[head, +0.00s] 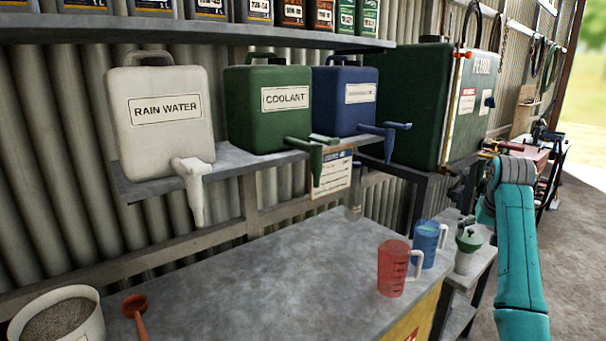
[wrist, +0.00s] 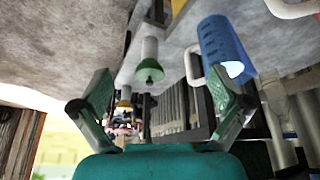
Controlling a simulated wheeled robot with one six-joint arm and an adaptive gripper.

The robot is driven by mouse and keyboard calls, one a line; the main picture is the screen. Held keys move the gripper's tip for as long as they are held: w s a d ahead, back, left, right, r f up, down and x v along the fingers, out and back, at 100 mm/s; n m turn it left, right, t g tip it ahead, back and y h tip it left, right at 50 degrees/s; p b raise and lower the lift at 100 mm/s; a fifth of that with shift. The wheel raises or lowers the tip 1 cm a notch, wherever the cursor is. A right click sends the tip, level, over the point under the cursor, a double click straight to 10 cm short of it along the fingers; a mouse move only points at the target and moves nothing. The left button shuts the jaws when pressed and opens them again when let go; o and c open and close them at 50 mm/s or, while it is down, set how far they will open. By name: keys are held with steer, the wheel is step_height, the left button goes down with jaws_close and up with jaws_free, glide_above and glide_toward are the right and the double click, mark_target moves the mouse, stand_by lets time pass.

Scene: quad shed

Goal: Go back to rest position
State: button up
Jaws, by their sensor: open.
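My gripper (wrist: 163,104) is open in the wrist view, its two fingers spread wide with nothing between them. My teal arm (head: 518,250) reaches up along the right of the head view; the fingers are not clear there. A blue jug (head: 428,243) stands at the right end of the grey bench, with a red jug (head: 392,268) in front of it. The blue jug (wrist: 222,50) also shows in the wrist view, beyond the right finger and apart from it. A white container with a green top (head: 467,248) stands right of the jugs.
A shelf (head: 232,172) above the bench (head: 270,275) holds a white rain water can (head: 160,125), a green coolant can (head: 268,110) and a blue can (head: 345,100). A bowl (head: 60,318) and an orange scoop (head: 137,310) are at lower left. The bench's middle is clear.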

steer(key=s+a+f+t, duration=0.1)
steer(key=s+a+f, duration=0.15)
steer(key=f, duration=0.65)
steer(key=s+a+f+n+t, duration=0.1)
steer(key=a+f, duration=0.2)
steer(key=f, duration=0.5)
steer(key=s+a+f, duration=0.1)
steer(key=a+f, duration=0.1)
steer(key=f, duration=0.7)
steer(key=s+a+f+n+t, duration=0.1)
steer(key=s+a+f+t, duration=0.1)
steer(key=s+a+f, duration=0.5)
steer(key=s+a+f+t, duration=0.1)
steer(key=s+a+f, duration=0.2)
steer(key=s+f, duration=0.65)
steer(key=s+a+r+n+t, duration=0.1)
steer(key=s+a, duration=0.3)
steer(key=s, duration=0.8)
steer(key=s+a+r+t, duration=0.15)
steer(key=s+a, duration=0.25)
steer(key=s, duration=0.9)
steer(key=s+a+r+n+t+y, duration=0.1)
steer(key=s+a+r+t, duration=0.1)
steer(key=s+r, duration=1.6)
steer(key=shift+s+a+t+y, duration=0.3)
steer(key=shift+s+t+y, duration=0.1)
steer(key=shift+t, duration=0.15)
